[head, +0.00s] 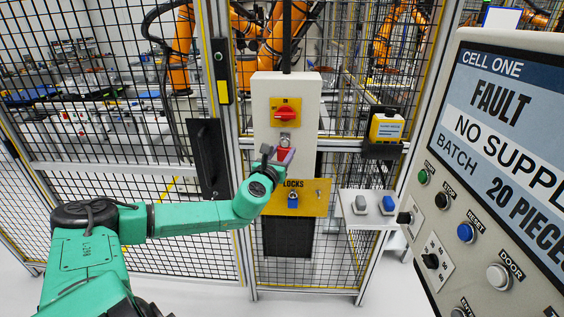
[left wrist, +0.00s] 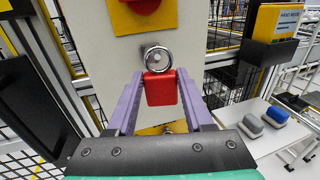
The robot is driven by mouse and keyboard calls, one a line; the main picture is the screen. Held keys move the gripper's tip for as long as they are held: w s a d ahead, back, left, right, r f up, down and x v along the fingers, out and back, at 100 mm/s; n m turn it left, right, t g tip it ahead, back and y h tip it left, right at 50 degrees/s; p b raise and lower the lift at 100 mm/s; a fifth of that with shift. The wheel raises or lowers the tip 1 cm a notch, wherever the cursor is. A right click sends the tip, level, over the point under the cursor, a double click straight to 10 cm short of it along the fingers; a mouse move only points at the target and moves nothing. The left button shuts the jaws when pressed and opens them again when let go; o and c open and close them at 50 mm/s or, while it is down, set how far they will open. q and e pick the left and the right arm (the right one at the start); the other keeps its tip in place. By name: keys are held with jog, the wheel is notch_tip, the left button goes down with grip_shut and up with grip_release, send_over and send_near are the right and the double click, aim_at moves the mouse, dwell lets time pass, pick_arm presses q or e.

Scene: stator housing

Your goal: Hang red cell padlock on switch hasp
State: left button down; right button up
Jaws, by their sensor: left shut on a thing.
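The red padlock (left wrist: 160,88) is between the purple fingers of my left gripper (left wrist: 158,98), with its silver shackle pointing up. In the head view the padlock (head: 283,153) shows small above my left gripper (head: 279,158). The red rotary switch (head: 286,113) on its yellow plate is on the pale box, just above the padlock. A grey metal piece, seemingly the hasp (head: 285,139), is between switch and padlock. In the left wrist view the shackle overlaps this area, and I cannot tell whether it passes through the hasp. My right gripper is not in view.
A yellow LOCKS board (head: 312,196) with a blue padlock (head: 293,200) is below. A shelf (head: 357,222) with a grey and a blue item stands to the right. The CELL ONE panel (head: 500,150) fills the right side. Mesh fence surrounds the box.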

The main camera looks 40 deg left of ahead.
pick_arm(q)
jog(key=shift+w+a+f+b, duration=0.15)
jog(key=shift+w+a+b, duration=0.25)
jog(key=shift+w+b, duration=0.15)
jog(key=shift+w+a, duration=0.35)
jog(key=shift+w, duration=0.05)
jog(key=shift+w+a+f+b, duration=0.15)
jog(key=shift+w+f+b, duration=0.15)
jog(key=shift+b, duration=0.15)
jog(key=shift+c, duration=1)
grip_release()
jog(key=shift+s, duration=0.15)
